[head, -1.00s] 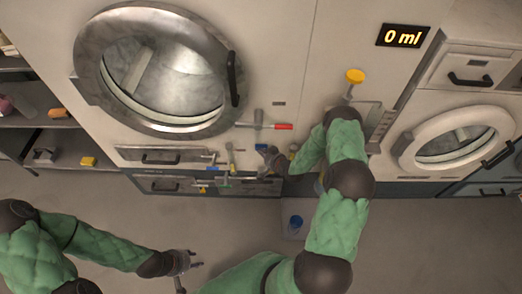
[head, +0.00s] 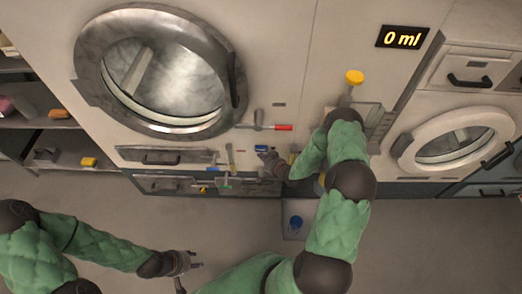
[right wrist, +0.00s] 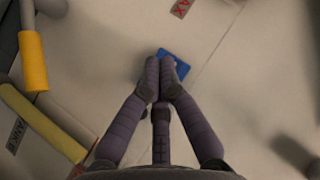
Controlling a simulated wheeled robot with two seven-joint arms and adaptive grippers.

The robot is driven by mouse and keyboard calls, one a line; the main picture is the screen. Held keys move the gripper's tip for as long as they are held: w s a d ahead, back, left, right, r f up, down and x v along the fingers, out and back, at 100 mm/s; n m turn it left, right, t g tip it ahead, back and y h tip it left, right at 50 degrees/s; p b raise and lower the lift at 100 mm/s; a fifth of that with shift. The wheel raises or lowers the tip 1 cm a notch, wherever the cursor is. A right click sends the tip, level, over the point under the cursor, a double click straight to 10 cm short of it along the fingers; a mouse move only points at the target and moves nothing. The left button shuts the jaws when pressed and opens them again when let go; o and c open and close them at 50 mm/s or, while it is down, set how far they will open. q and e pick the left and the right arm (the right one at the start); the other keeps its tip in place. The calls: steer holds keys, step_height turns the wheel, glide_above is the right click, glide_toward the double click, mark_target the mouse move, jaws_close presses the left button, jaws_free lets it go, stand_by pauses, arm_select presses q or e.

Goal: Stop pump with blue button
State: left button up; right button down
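The blue button (head: 261,147) is on the pale machine front below the large round door. In the right wrist view the blue button (right wrist: 174,60) shows as a flat blue patch just beyond my fingertips, partly covered by them. My right gripper (head: 268,156) is beside it; in the right wrist view its fingers (right wrist: 160,62) are together with nothing between them. I cannot tell if they touch the button. My left gripper (head: 197,264) is open and empty over the floor, far from the panel.
A red-handled lever (head: 283,127) and several small levers lie around the button. A yellow bar (right wrist: 40,120) and yellow cylinder (right wrist: 33,62) stand left of my fingers. A blue-topped item (head: 296,222) stands in a floor tray.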

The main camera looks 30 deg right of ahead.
steer(key=shift+s+a+p, duration=0.1)
steer(key=shift+s+a, duration=0.35)
steer(key=shift+s, duration=0.25)
steer(key=shift+s+a+p, duration=0.15)
steer(key=shift+s+a, duration=0.25)
steer(key=shift+s, duration=0.3)
steer(key=shift+s+a+p, duration=0.1)
steer(key=shift+s+a, duration=0.35)
steer(key=shift+s, duration=0.25)
